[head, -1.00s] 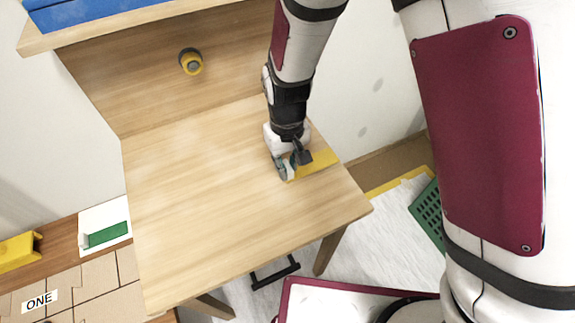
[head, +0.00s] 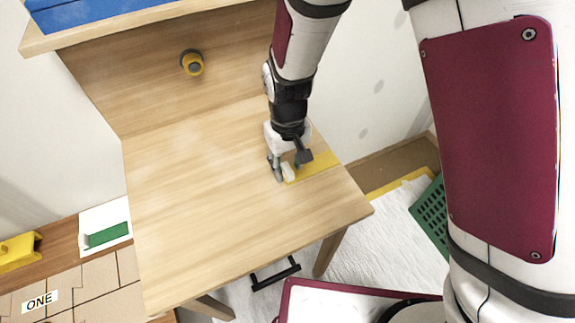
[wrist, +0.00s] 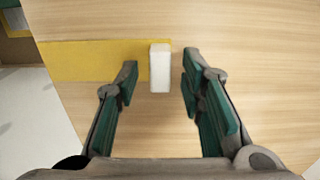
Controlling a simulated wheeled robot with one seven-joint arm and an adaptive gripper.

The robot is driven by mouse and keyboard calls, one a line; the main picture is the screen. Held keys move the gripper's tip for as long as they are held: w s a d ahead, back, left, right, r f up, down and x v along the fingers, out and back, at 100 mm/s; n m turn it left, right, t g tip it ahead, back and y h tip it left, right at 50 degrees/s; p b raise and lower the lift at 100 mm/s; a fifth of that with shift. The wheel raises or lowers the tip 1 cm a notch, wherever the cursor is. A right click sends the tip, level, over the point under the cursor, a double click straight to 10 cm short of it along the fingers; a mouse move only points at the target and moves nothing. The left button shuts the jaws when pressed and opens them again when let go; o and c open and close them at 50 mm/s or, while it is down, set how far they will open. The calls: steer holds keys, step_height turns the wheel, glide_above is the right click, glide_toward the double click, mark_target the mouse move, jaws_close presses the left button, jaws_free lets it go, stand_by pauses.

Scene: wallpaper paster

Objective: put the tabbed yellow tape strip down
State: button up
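The yellow tape strip (head: 318,163) lies flat on the wooden table near its right edge. In the wrist view the yellow strip (wrist: 95,60) runs in from the left and ends at a white block-like tab (wrist: 160,68). The tab also shows in the head view (head: 289,172), at the strip's left end. My gripper (head: 286,172) is low over the table at the tab. In the wrist view the gripper (wrist: 158,85) has its fingers spread, one on each side of the tab, with gaps between.
The wooden table (head: 200,210) is otherwise bare. A round grey and yellow knob-like thing (head: 192,62) sits on the back panel. A green perforated panel (head: 430,212) is at the lower right, and a white tray with a green piece (head: 107,235) is at the left.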

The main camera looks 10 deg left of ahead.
steer(key=d+r+m+p, duration=0.1)
steer(key=d+r, duration=0.2)
steer(key=r, duration=0.5)
steer(key=d+r, duration=0.3)
steer(key=r, duration=0.6)
steer(key=s+d+r+m+t+y, duration=0.1)
steer(key=s+d+r+m, duration=0.1)
steer(key=s+d+r, duration=0.5)
steer(key=s+d+r+m+t+h, duration=0.1)
steer(key=s+d+r+m, duration=0.2)
steer(key=s+d, duration=0.9)
steer(key=shift+d+m+t, duration=0.25)
steer(key=shift+m+t, duration=0.15)
